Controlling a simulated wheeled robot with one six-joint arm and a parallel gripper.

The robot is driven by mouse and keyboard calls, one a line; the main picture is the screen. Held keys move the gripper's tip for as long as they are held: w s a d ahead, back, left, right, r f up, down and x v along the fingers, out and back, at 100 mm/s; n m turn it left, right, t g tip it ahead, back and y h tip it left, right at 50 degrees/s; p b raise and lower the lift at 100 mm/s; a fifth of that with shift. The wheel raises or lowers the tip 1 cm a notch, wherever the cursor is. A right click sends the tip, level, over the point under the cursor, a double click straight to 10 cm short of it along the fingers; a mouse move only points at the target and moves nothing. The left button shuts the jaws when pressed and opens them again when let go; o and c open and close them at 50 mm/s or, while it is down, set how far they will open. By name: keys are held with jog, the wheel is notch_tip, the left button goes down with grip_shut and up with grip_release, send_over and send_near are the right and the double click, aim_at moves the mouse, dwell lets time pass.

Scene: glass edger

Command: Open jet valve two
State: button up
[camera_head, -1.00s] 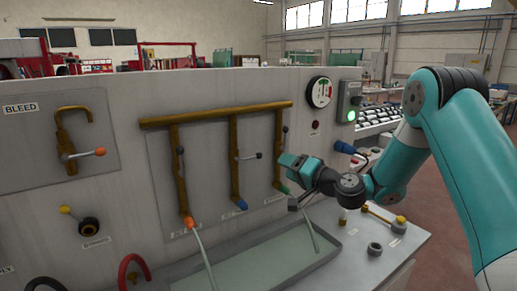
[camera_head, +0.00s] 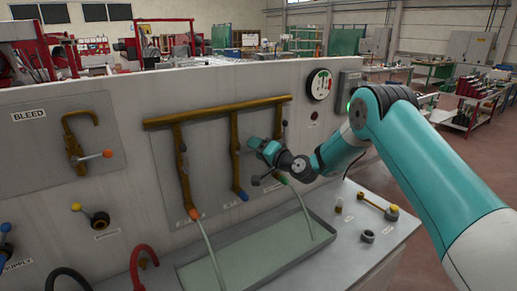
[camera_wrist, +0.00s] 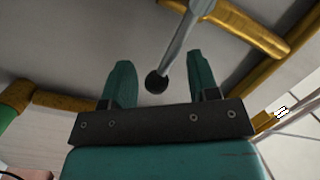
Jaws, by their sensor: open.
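A brass manifold (camera_head: 215,111) on the grey panel has three drop pipes. The middle pipe (camera_head: 235,165) ends in a blue tip (camera_head: 242,196) with no stream below it. My gripper (camera_head: 258,144) is beside this pipe and hides its lever in the head view. In the wrist view, a grey lever with a black ball knob (camera_wrist: 156,82) lies between the two teal fingers of my gripper (camera_wrist: 160,64). The fingers are open, with a gap at each side of the knob. Which number the valve has cannot be read.
Streams run from the orange-tipped left pipe (camera_head: 183,185) and the green-tipped right pipe into a tray (camera_head: 315,248). A bleed valve with an orange knob (camera_head: 107,154) is at the left. A gauge (camera_head: 320,85) is at the upper right. The counter beside the tray holds small fittings.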

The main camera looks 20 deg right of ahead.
grip_shut()
jog(key=shift+f, duration=0.15)
